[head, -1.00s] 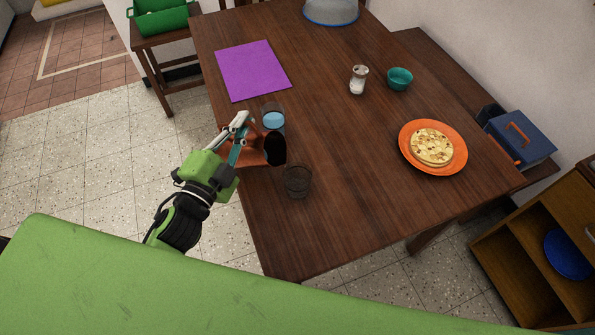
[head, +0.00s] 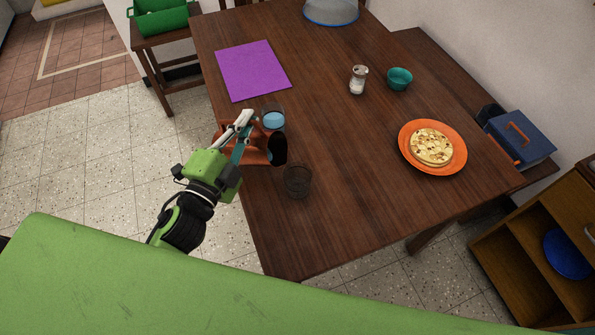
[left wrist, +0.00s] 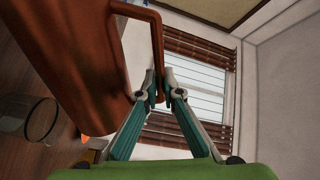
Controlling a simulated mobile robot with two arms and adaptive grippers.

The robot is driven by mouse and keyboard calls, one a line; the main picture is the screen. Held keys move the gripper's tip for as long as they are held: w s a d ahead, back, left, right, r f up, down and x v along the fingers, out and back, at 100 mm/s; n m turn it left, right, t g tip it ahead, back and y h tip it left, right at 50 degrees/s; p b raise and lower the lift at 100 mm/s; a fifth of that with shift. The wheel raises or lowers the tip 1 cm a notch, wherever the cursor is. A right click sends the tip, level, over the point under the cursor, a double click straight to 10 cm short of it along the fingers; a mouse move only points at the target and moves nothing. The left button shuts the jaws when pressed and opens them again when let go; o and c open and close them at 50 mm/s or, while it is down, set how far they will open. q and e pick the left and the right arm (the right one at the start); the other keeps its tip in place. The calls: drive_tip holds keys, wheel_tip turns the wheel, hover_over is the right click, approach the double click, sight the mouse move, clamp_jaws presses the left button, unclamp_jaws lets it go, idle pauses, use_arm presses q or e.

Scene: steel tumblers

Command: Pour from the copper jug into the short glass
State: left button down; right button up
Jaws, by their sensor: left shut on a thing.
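The copper jug (head: 256,152) is tipped over at the table's left edge in the head view, its dark mouth facing right. My left gripper (head: 243,124) is shut on its handle. In the left wrist view the fingertips (left wrist: 161,92) close on the handle of the jug (left wrist: 75,50). A short, dark-looking clear glass (head: 298,182) stands upright on the table, just below and right of the jug's mouth. A glass also shows at the left of the wrist view (left wrist: 42,122). I see no liquid stream. My right gripper is not in view.
A glass with blue liquid (head: 273,120) stands just behind the jug. A purple mat (head: 252,72), a shaker (head: 358,80), a teal bowl (head: 399,79) and an orange plate (head: 460,160) with flatbread lie farther off on the table (head: 340,220). The table's near right part is clear.

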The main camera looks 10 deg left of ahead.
sight(259, 127)
use_arm(q)
drive_tip(key=shift+d+r+m, duration=0.45)
drive_tip(key=shift+m, duration=0.05)
idle(0.6)
drive_tip(key=shift+s+d+r+m+p, duration=0.1)
drive_tip(key=shift+d+r+m+p, duration=0.15)
drive_tip(key=shift+d, duration=0.3)
drive_tip(key=shift+s+d+r+m+p, duration=0.1)
drive_tip(key=shift+d+m+p, duration=0.2)
drive_tip(key=shift+d, duration=0.2)
idle(1.3)
